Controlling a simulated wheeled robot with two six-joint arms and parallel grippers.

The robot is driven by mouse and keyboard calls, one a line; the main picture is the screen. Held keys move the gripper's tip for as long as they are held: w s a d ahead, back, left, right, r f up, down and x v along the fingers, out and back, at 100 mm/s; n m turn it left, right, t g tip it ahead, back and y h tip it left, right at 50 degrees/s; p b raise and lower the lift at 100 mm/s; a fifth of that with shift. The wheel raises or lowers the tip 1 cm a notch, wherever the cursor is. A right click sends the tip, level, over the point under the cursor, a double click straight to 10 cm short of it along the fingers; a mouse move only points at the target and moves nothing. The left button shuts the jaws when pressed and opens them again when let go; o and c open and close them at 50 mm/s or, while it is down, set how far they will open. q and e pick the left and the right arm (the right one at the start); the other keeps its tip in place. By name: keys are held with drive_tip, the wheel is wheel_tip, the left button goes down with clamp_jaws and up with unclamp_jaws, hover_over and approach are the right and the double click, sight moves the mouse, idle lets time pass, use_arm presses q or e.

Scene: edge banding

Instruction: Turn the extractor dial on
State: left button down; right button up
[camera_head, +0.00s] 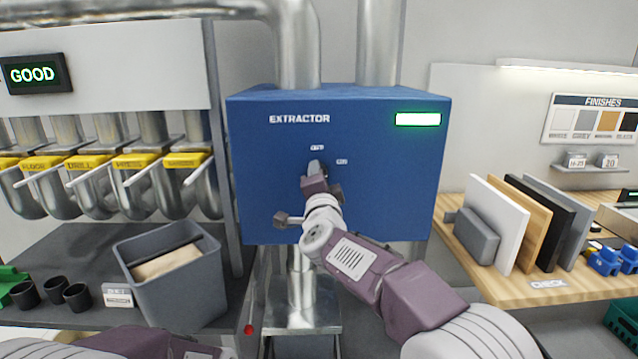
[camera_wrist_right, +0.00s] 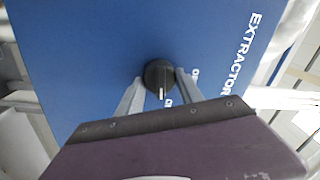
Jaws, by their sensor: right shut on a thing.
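The blue extractor box (camera_head: 270,200) hangs on the wall in the middle of the head view, with a lit green-white indicator (camera_head: 418,119) at its upper right. My right gripper (camera_head: 314,172) is at the box front, shut on the dial, which it mostly hides there. In the right wrist view the round black dial (camera_wrist_right: 159,75) sits between the two grey fingers (camera_wrist_right: 158,88). Its white pointer line points down in that view, toward the small label (camera_wrist_right: 168,102) at the box's right side. Another small label (camera_head: 317,147) sits above the dial. My left gripper is out of view.
A grey bin (camera_head: 175,285) and black cups (camera_head: 50,292) stand on the left counter below yellow-tagged ducts (camera_head: 90,170). On the right, a wooden bench (camera_head: 500,280) carries upright panels (camera_head: 497,222). Pipes rise above the box.

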drive_tip(key=shift+m, duration=1)
drive_tip(key=o, duration=1.4)
drive_tip(key=s, duration=0.3)
drive_tip(key=s+b, duration=0.1)
drive_tip(key=s, duration=0.2)
drive_tip(key=s+d+b, duration=0.1)
drive_tip(key=s, duration=0.2)
drive_tip(key=shift+f, duration=0.35)
